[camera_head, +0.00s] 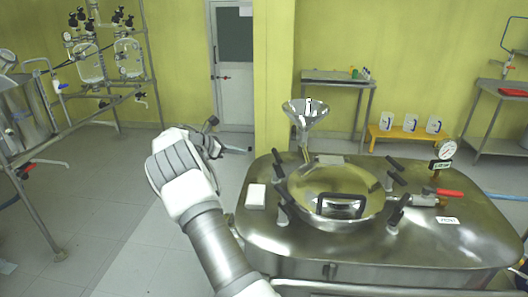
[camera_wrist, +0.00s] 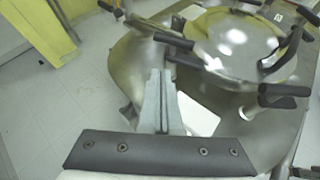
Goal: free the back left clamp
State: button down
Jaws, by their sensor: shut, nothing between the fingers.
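The back left clamp (camera_head: 278,162) has a black handle and stands at the lid's edge on the steel reactor. In the wrist view, a black handle that appears to be this clamp's (camera_wrist: 174,41) lies just beyond my fingertips. My gripper (camera_head: 245,151) is left of the clamp in the head view, apart from it. In the wrist view my gripper (camera_wrist: 161,72) has its two grey fingers together with nothing between them. The clamp's lower part is hard to make out in the wrist view.
The round lid (camera_head: 315,182) has a black handle (camera_head: 341,205). Other clamps stand around it: front left (camera_head: 282,197), back right (camera_head: 395,170) and front right (camera_head: 399,212). A steel funnel (camera_head: 305,112) rises behind the clamp. A white card (camera_head: 256,196) lies left of the lid.

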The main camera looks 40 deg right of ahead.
jog(key=s+d+m+y+p, duration=0.1)
jog(key=s+d+m+y, duration=0.3)
jog(key=s+m, duration=0.1)
jog(key=s+d+f+m+t+y, duration=0.1)
jog(key=s+d+m+y, duration=0.3)
jog(key=d+m, duration=0.1)
jog(key=s+d+m+t+y+p, duration=0.1)
jog(key=s+d+m+y, duration=0.3)
jog(key=s+d+m, duration=0.1)
jog(key=shift+s+d+f+m+p, duration=0.1)
jog(key=shift+s+f+m+p, duration=0.3)
jog(key=shift+m, duration=0.4)
jog(key=s+d+r+m+t+y, duration=0.2)
jog(key=s+d+r+m+t, duration=0.1)
jog(key=d+r+m+t, duration=0.4)
jog(key=w+a+f, duration=0.1)
jog(key=w+f, duration=0.1)
jog(key=w+a+f+g, duration=0.1)
jog(key=f, duration=0.1)
jog(key=w+a+f+n+g+p, duration=0.1)
jog(key=w+f, duration=0.1)
jog(key=f, duration=0.1)
jog(key=shift+w+a, duration=0.3)
jog(key=w+a, duration=0.1)
jog(key=w+a+f, duration=0.1)
jog(key=a, duration=0.1)
jog(key=shift+w+a, duration=0.1)
jog(key=shift+w, duration=0.1)
